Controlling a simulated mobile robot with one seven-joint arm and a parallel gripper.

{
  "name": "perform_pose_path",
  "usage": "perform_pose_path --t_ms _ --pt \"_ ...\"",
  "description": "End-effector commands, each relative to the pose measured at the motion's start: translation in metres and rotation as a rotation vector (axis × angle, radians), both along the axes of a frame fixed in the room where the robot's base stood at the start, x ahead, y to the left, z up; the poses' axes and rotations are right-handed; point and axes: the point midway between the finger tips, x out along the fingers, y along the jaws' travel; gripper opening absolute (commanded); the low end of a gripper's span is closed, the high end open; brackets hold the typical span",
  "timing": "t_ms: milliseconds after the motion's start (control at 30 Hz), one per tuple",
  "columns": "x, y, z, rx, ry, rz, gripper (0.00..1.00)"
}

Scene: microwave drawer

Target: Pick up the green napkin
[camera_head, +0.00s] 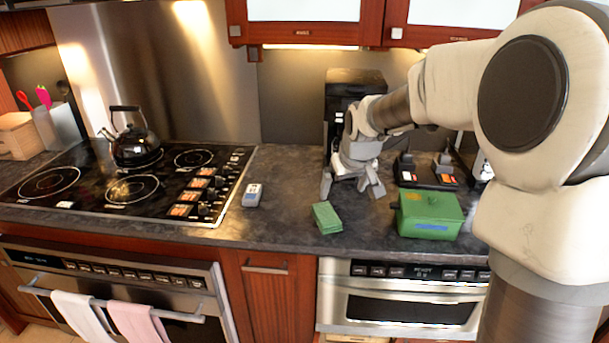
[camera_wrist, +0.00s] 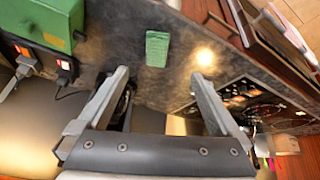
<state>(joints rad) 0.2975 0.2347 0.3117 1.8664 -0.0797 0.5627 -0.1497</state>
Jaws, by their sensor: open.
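The green napkin (camera_head: 327,217) is a small folded green block lying flat on the dark countertop, near its front edge, in the head view. In the wrist view the napkin (camera_wrist: 157,48) lies beyond the fingertips, roughly centred between them. My gripper (camera_head: 353,190) is above the counter, behind and slightly right of the napkin in the head view. Its fingers are spread wide, with nothing between them; the wrist view also shows them apart (camera_wrist: 160,80). The gripper and the napkin are not touching.
A green box (camera_head: 430,214) stands right of the napkin, with some counter between them. A small grey remote-like device (camera_head: 252,195) lies to the left. A black appliance (camera_head: 352,95) stands behind my gripper. The stove (camera_head: 130,185) with a black kettle (camera_head: 133,140) is at left.

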Motion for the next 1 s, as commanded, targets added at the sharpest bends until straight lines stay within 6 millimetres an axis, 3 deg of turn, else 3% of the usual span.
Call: perform_pose_path --t_ms 100,300,567,1000 --pt "0.028 -0.004 -0.017 0.028 -0.002 0.011 1.00" --pt "0.059 -0.008 -0.036 0.063 -0.016 0.018 1.00" --pt "0.073 -0.007 -0.053 0.076 -0.021 0.020 1.00" --pt "0.111 0.000 -0.121 0.074 -0.019 0.020 1.00"
